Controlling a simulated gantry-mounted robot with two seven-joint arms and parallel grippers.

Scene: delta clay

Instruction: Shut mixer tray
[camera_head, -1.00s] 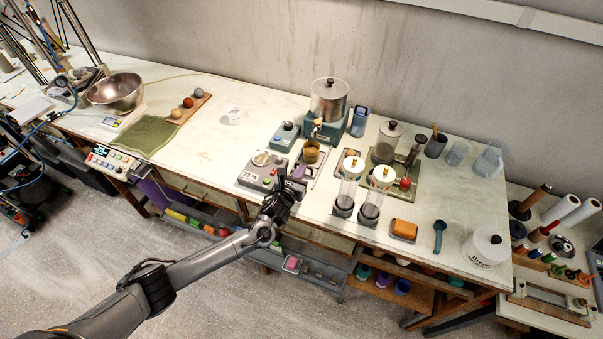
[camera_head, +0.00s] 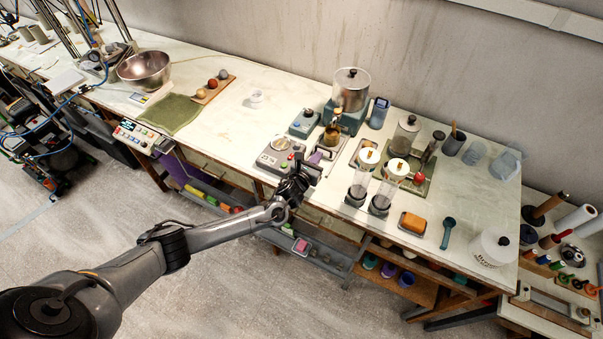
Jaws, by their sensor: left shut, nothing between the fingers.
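The mixer appears to be the teal machine (camera_head: 345,119) with a lidded metal drum (camera_head: 351,90) near the back of the bench. An amber cup (camera_head: 332,136) stands in front of it. A low grey tray (camera_head: 338,151) appears to lie below the cup, towards the bench's front edge. A small purple part (camera_head: 316,157) shows by the tray's left side. My left gripper (camera_head: 315,168) is shut and empty at the bench's front edge, close to the purple part. I cannot tell whether it touches it or the tray. My right gripper is out of view.
A grey control box (camera_head: 278,156) is left of the gripper. Two clear cylinders (camera_head: 361,184) (camera_head: 387,190) stand to the right, with an orange block (camera_head: 413,222) beyond. The bench around the small white cup (camera_head: 256,97) is largely clear.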

